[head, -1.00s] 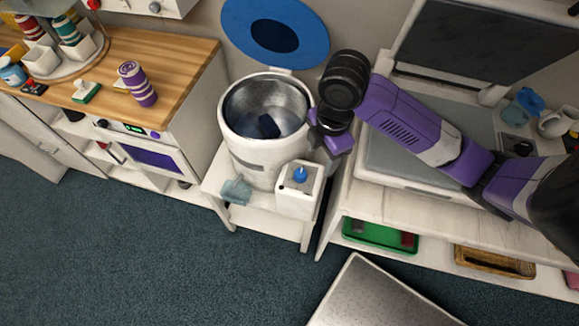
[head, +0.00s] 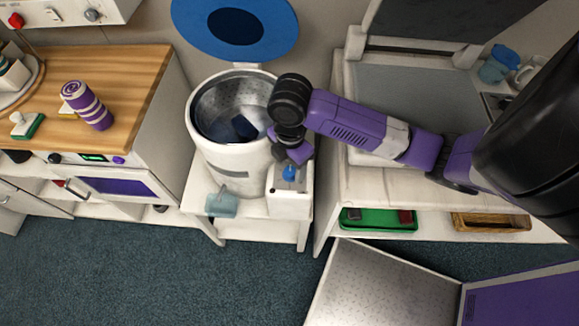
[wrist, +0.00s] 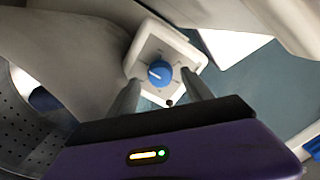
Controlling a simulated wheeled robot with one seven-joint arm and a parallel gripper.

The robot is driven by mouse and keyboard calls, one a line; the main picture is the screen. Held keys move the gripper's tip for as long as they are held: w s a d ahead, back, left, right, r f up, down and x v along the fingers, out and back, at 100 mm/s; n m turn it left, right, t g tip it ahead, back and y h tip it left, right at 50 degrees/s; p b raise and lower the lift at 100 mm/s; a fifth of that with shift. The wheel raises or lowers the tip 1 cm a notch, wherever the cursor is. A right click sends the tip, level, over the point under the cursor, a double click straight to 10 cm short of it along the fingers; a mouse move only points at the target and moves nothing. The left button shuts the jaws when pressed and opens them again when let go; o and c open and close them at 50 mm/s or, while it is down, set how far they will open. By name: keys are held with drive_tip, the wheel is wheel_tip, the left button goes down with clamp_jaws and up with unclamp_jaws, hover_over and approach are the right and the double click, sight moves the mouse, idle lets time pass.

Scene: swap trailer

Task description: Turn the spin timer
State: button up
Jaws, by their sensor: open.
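The spin timer is a blue knob (head: 289,172) on top of a small white box (head: 290,204) beside the white washer drum. My gripper (head: 292,158) is just above the knob in the head view, pointing down. In the wrist view its two fingers (wrist: 158,98) are apart, with the knob showing between and beyond their tips. I cannot tell whether they touch it.
The open washer drum (head: 233,148) stands immediately left of the box, with its blue lid (head: 265,45) raised behind. A grey-blue cloth or cup (head: 221,204) sits on the stand's front. A white counter (head: 345,190) is close on the right.

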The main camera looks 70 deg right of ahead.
drive_tip(key=shift+f, duration=0.8)
clamp_jaws()
